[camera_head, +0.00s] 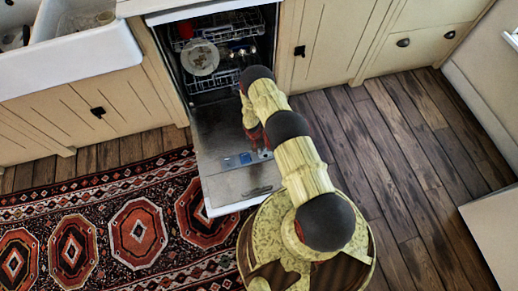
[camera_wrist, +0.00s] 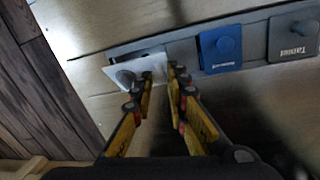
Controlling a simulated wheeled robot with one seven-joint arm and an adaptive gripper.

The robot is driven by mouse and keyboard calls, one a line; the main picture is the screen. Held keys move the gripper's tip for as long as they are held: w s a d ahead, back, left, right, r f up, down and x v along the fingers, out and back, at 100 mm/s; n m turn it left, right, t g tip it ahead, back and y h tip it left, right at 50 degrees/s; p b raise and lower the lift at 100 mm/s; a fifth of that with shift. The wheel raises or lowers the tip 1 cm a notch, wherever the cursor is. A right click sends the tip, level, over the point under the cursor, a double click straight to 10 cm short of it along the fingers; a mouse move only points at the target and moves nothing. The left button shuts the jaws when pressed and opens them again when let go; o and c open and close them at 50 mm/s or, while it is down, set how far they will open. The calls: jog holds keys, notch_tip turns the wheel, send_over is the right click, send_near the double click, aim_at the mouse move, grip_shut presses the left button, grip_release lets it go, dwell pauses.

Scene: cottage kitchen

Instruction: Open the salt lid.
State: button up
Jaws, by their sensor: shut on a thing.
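The white square lid (camera_wrist: 138,66) with a round grey knob is at the left end of the dispenser panel in the wrist view; I see no readable label on it. It looks skewed against the panel, but I cannot tell how far it is raised. My gripper (camera_wrist: 160,78) is shut on the right part of this lid, with its yellow fingers on either side. The fingers hide part of the lid. In the head view the arm hides most of the gripper.
A blue lid (camera_wrist: 221,47) and a grey lid marked "Tablet" (camera_wrist: 293,40) sit to the right on the same panel. The dishwasher door (camera_head: 222,185) is folded down. Racks with a plate (camera_head: 200,57) show inside. A patterned rug (camera_head: 100,225) lies left; bare floor is right.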

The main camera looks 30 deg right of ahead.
grip_shut()
jog(key=shift+w+d+g, duration=0.25)
jog(key=shift+w+g, duration=0.1)
jog(key=shift+g, duration=0.05)
jog(key=shift+w+d+r+g+y, duration=0.15)
jog(key=shift+w+g, duration=0.3)
jog(key=shift+g, duration=0.35)
jog(key=shift+w+d+f+g+y, duration=0.15)
jog(key=shift+w+g, duration=0.3)
jog(key=shift+g, duration=0.35)
jog(key=shift+w+a+r+g, duration=0.1)
jog(key=shift+r+g, duration=0.1)
jog(key=shift+g, duration=0.1)
jog(key=o, duration=0.6)
grip_release()
jog(key=shift+a, duration=0.1)
jog(key=shift+o, duration=0.3)
